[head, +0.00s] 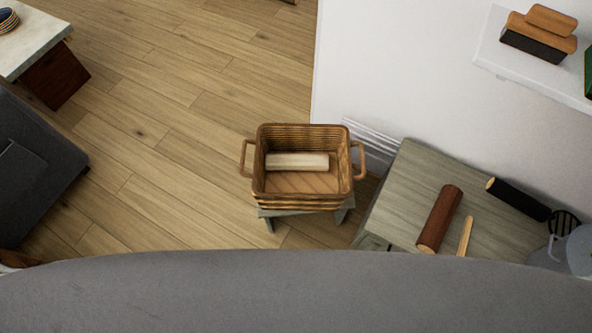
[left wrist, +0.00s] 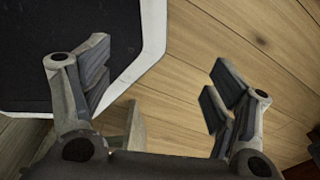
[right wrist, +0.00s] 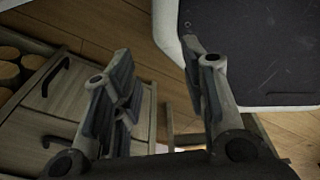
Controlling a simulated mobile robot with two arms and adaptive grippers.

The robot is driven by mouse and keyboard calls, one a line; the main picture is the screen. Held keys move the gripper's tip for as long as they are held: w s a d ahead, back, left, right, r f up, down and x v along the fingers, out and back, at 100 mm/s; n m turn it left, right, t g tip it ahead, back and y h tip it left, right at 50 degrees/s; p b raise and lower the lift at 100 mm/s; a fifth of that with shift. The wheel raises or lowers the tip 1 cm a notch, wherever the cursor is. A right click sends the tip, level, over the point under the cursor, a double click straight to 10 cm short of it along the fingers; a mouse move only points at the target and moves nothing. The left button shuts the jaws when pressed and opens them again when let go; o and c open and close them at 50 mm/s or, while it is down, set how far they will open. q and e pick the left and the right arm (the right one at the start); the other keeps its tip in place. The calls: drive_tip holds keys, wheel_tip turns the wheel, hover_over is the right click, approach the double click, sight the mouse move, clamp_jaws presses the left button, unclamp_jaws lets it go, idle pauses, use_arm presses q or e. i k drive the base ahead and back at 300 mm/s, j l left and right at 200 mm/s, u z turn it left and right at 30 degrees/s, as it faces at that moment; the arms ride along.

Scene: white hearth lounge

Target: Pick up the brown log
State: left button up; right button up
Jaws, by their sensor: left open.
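The brown log (head: 440,218), dark reddish-brown, lies on the grey wooden cabinet top (head: 408,182) at the right of the head view. Nothing grips it. My left gripper (left wrist: 160,62) is open and empty above the wooden floor in the left wrist view. My right gripper (right wrist: 157,55) is open and empty, with its fingers partly apart, near a drawer front (right wrist: 75,90) in the right wrist view. Neither gripper shows in the head view, and the log cannot be made out in the wrist views.
A thin pale stick (head: 465,236) lies just right of the log. A black cylinder (head: 518,199) lies further right, by the wall. A wicker basket (head: 303,203) on a low stool holds a pale log (head: 297,161). Round log ends (right wrist: 8,75) show beside the drawers.

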sight(441, 218)
drive_tip(key=z, duration=1.7)
